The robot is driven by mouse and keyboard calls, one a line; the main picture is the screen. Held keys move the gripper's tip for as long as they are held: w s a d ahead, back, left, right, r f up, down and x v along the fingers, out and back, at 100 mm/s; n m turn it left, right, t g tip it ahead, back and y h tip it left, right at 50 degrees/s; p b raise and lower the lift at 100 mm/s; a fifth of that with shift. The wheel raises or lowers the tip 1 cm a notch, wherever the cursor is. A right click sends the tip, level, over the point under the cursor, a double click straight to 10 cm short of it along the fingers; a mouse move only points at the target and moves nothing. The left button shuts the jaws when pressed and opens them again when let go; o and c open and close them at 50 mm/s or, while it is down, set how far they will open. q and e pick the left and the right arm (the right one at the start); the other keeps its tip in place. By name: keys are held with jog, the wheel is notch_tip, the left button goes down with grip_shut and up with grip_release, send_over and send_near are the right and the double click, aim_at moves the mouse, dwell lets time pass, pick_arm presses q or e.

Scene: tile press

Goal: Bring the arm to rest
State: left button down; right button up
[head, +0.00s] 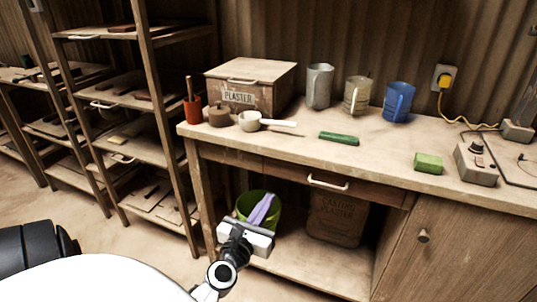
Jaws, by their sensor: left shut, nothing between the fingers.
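My left gripper (248,238) is in the lower middle of the head view, low in front of the bench's open shelf. It is shut with nothing in it. Behind it stands a green bucket (243,205) with a purple cloth-like thing (262,209) in it. The gripper overlaps the bucket's lower part in the picture; I cannot tell whether they touch. My right gripper is not in view.
The workbench (300,155) holds a plaster box (250,88), several jugs, a white ladle-like cup (250,121), a green bar (338,138), a green block (428,162) and a control box (476,163). A wooden rack (150,150) stands left. The floor (80,220) before the rack is clear.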

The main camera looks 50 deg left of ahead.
pick_arm(q)
jog(key=shift+s+d, duration=0.1)
jog(key=shift+s, duration=0.15)
jog(key=shift+d, duration=0.1)
jog(key=s+d+f+m+g+h+p, duration=0.1)
jog(key=d+f+m+h, duration=0.3)
jog(key=d+m, duration=0.55)
jog(key=s+d+f+m+g+h+p, duration=0.1)
jog(key=s+d+f+m+h, duration=0.2)
jog(key=d+m, duration=0.65)
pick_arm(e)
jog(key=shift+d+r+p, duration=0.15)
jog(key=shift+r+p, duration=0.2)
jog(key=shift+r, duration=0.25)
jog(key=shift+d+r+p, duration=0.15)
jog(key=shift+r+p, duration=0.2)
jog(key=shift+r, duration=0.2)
pick_arm(q)
jog(key=s+d+f+m+g+h, duration=0.1)
jog(key=s+d+f+m+g, duration=0.2)
jog(key=m, duration=0.9)
jog(key=s+d+f+m+g+h, duration=0.2)
jog(key=s+d+f+m, duration=0.4)
jog(key=s+m, duration=0.3)
jog(key=m, duration=0.3)
jog(key=shift+s+d+f+g, duration=0.2)
jog(key=shift+s+g, duration=0.1)
jog(key=shift+g, duration=0.1)
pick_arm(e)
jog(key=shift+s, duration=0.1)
